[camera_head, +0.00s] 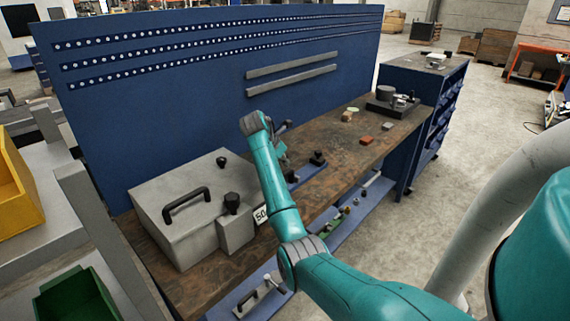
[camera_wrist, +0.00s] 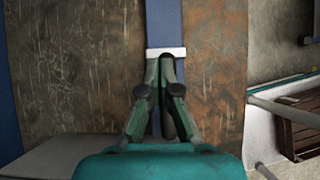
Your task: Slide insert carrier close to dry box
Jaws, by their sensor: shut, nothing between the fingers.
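The grey box with a black handle, which I take as the dry box (camera_head: 190,208), stands on the left of the brown workbench. A narrow blue strip (camera_head: 293,178) lies on the bench right of it, with a small black-knobbed piece (camera_head: 318,158) at its far end. I cannot tell for sure which part is the insert carrier. In the wrist view the blue strip (camera_wrist: 167,22) runs straight ahead, and a pale crossbar (camera_wrist: 166,52) spans it at my fingertips. My gripper (camera_wrist: 166,62) is shut and empty over the strip; whether it touches the crossbar is unclear. In the head view my arm partly hides it.
A tall blue panel (camera_head: 200,80) backs the bench. Reddish blocks (camera_head: 366,140) and a black-based device (camera_head: 393,105) stand farther along the bench. A blue cabinet (camera_head: 425,85) stands at the bench's far end. A lower shelf (camera_head: 350,222) holds small parts.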

